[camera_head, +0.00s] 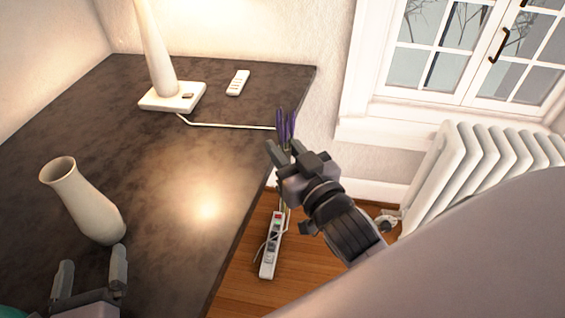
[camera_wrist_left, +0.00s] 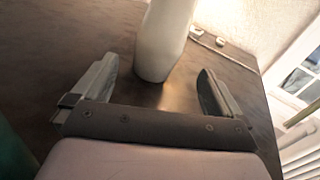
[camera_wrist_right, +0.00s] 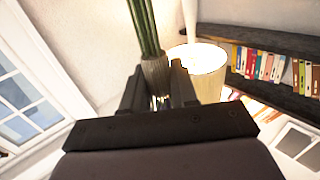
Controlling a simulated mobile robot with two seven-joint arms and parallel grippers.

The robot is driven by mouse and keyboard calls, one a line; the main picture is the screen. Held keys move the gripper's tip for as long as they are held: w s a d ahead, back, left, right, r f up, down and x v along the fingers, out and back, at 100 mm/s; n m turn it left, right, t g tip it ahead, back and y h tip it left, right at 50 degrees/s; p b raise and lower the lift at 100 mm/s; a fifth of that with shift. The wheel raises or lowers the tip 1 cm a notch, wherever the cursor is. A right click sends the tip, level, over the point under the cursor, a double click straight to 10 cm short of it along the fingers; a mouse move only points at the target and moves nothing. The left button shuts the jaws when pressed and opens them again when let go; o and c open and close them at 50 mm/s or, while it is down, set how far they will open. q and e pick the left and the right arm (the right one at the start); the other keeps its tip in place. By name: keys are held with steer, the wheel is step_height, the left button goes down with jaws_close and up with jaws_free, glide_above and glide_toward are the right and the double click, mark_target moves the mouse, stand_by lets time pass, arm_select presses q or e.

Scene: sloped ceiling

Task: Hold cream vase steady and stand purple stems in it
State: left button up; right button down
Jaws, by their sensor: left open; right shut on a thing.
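The cream vase (camera_head: 88,205) stands upright on the dark desk at the left of the head view. My left gripper (camera_head: 93,258) is open just in front of the vase's base. In the left wrist view the vase (camera_wrist_left: 163,45) stands just beyond the open fingers, lined up with the gap and apart from them. The purple stems (camera_head: 287,126) are in my right gripper (camera_head: 284,153), past the desk's right edge. In the right wrist view the green stems (camera_wrist_right: 143,25) rise from a pale wrapped part held between the fingers.
The dark desk (camera_head: 150,150) also carries a white lamp (camera_head: 160,60) with a cord and a white remote (camera_head: 237,83) at the back. A power strip (camera_head: 271,245) lies on the wooden floor below the right gripper. A radiator (camera_head: 470,170) stands at right. The desk's middle is clear.

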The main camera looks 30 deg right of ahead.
mark_target(100, 213)
arm_select(q)
steer(key=w, duration=0.4)
steer(key=w+d, duration=0.1)
steer(key=w, duration=0.3)
steer(key=w+d, duration=0.1)
steer(key=w, duration=0.3)
steer(key=shift+d, duration=0.2)
arm_select(e)
steer(key=w+a+r+n+g+y, duration=0.2)
steer(key=w+a+r+n+y, duration=0.1)
steer(key=a+r, duration=0.7)
steer(key=w+a+r+n+g+y, duration=0.2)
steer(key=a+r+y, duration=0.4)
steer(key=a+r, duration=0.5)
steer(key=w+a+r+n+g+y, duration=0.3)
steer(key=a+r, duration=0.8)
steer(key=a, duration=0.4)
steer(key=shift+w+a+n+y, duration=0.3)
steer(key=shift+w+n+y, duration=0.6)
steer(key=shift+w+n, duration=0.25)
arm_select(q)
steer(key=shift+s, duration=0.1)
arm_select(e)
steer(key=shift+r, duration=0.1)
